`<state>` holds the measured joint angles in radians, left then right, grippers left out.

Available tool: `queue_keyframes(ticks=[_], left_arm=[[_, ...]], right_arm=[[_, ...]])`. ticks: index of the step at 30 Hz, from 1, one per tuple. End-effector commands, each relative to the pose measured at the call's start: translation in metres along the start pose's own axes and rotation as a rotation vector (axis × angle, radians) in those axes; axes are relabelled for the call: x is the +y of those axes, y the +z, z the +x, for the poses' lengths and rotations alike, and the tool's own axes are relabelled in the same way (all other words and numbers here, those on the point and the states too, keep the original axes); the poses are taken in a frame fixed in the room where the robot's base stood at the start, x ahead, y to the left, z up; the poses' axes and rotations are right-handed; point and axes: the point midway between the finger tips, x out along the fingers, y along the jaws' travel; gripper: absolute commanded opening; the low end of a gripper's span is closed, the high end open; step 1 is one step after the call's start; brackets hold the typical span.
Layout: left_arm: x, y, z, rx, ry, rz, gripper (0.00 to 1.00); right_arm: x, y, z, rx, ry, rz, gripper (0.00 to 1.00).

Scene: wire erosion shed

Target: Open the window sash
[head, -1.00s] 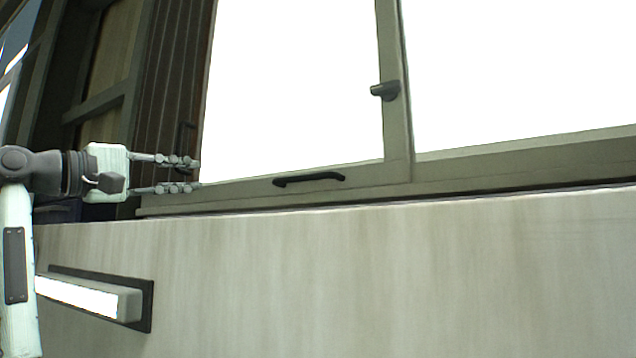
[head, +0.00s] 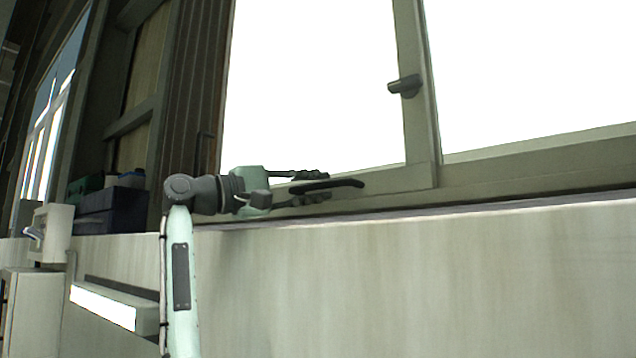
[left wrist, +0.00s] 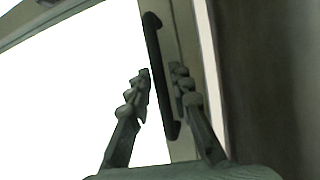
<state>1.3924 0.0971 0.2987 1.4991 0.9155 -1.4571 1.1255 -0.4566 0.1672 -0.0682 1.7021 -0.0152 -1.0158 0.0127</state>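The window sash (head: 395,178) has a grey-green frame around a bright white pane. A black bar handle (head: 347,184) sits on its bottom rail, and a dark latch (head: 405,86) sits on its right upright. My left gripper (head: 324,187) is at the left part of the bar handle, one finger above and one below it. In the left wrist view the handle (left wrist: 153,36) runs between the spread fingers of my gripper (left wrist: 162,82). Gaps show beside the handle, and I cannot tell whether a finger touches it. My right gripper is out of view.
A pale wall (head: 430,280) lies below the sill. A light bar (head: 108,305) juts from it at lower left, partly behind my arm. Dark bins (head: 110,208) and a white box (head: 52,232) stand at far left.

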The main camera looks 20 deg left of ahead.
Motion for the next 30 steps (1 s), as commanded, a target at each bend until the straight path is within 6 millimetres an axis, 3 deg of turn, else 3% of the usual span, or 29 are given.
queue_keyframes(ticks=[11,16,30], left_arm=[[-0.0004,0.0002,0.0071,0.0,0.0,0.0,0.19],[-0.0003,0.0001,0.0069,0.0,0.0,0.0,0.0],[-0.0007,0.0026,0.0077,-0.001,0.0,0.001,0.0]], right_arm=[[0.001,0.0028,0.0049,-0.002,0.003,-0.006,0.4],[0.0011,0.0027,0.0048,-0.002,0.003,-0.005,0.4],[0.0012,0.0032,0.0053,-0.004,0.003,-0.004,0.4]])
